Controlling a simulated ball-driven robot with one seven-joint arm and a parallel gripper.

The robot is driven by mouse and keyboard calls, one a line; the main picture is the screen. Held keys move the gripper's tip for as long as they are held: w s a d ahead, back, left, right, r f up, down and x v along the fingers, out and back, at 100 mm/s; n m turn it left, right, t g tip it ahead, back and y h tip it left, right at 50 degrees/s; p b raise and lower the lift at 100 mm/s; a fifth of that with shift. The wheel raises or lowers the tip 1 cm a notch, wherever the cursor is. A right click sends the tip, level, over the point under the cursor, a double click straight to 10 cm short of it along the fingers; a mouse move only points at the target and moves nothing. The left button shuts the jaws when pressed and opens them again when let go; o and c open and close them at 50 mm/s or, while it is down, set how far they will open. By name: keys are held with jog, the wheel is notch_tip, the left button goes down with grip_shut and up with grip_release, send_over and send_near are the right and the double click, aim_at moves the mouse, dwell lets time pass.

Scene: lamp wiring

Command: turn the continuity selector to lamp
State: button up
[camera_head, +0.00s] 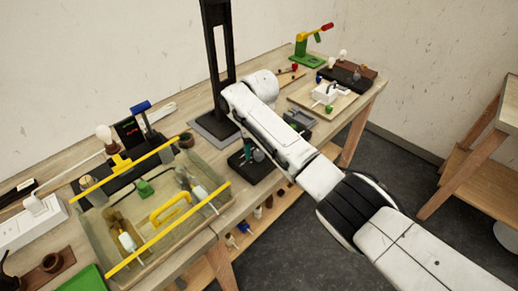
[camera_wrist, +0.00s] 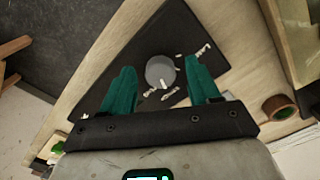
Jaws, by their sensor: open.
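The continuity selector is a round grey knob (camera_wrist: 160,72) on a dark plate (camera_wrist: 150,40), seen in the wrist view. A white pointer mark on the knob points toward the bottom of that picture, slightly right. My gripper (camera_wrist: 161,70) has two teal fingers, spread apart, one on each side of the knob with gaps between. I cannot tell how far above the plate the fingertips are. In the head view my gripper (camera_head: 247,152) is over the dark plate (camera_head: 262,170) near the bench's front edge; the knob is hidden there.
A clear-walled tray with yellow bars (camera_head: 125,262) stands left of the plate. A tall black post (camera_head: 218,60) rises behind my arm. A white fixture (camera_head: 326,93) is at the bench's right. A brown ring (camera_wrist: 279,106) lies right in the wrist view.

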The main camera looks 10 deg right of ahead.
jog(key=c, duration=1)
jog(key=shift+c, duration=0.2)
jog(key=n, duration=0.4)
jog(key=shift+n+p, duration=0.3)
jog(key=shift+n, duration=0.1)
jog(key=n, duration=0.4)
jog(key=shift+n, duration=0.3)
jog(key=n, duration=0.4)
jog(key=shift+w+d, duration=0.1)
jog(key=shift+n, duration=2.2)
